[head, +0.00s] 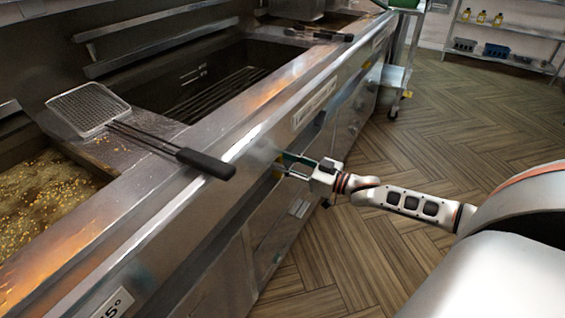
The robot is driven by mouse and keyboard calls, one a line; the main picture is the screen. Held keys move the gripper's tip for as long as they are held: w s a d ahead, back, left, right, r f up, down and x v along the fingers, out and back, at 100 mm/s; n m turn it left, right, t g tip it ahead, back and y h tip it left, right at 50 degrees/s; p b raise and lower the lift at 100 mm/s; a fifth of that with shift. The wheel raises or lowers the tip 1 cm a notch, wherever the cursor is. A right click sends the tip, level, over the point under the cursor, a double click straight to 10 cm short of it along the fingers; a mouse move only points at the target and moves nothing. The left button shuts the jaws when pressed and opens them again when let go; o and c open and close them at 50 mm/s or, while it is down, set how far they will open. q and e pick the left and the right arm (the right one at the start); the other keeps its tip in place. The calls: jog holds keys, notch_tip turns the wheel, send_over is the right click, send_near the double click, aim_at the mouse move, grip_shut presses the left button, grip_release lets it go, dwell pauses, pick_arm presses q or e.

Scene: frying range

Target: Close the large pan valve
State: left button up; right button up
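The large pan valve is hard to make out. A small yellow part (278,171) shows on the fryer's front at the fingertips, and I cannot tell whether it is the valve handle or a label. My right gripper (291,167) reaches in from the right, below the fryer's front rim. Its two fingers are spread with a gap between them, and the tips are close to the front panel. I cannot tell whether they touch anything. My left gripper is out of view.
The steel fryer range (300,85) runs diagonally across the left. A wire skimmer (90,108) lies by the oil pan, its black handle (207,163) overhanging the front rim. A wheeled cart (397,77) stands at the far end. The wooden floor (470,120) is open at right.

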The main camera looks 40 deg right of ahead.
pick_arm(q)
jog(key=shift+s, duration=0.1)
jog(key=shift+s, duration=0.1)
pick_arm(e)
grip_shut()
jog(key=shift+a+n, duration=0.1)
jog(key=shift+n, duration=0.2)
jog(key=n, duration=0.1)
jog(key=n+p, duration=0.1)
jog(key=shift+a+r+n, duration=0.1)
jog(key=shift+a+n, duration=0.15)
jog(key=shift+n, duration=0.05)
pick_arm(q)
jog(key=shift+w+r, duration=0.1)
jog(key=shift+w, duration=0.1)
pick_arm(e)
jog(key=f+n, duration=0.1)
jog(key=n, duration=0.4)
jog(key=a+f+n, duration=0.1)
jog(key=n, duration=0.4)
jog(key=s+f+n, duration=0.1)
jog(key=n, duration=0.4)
jog(key=shift+a, duration=0.35)
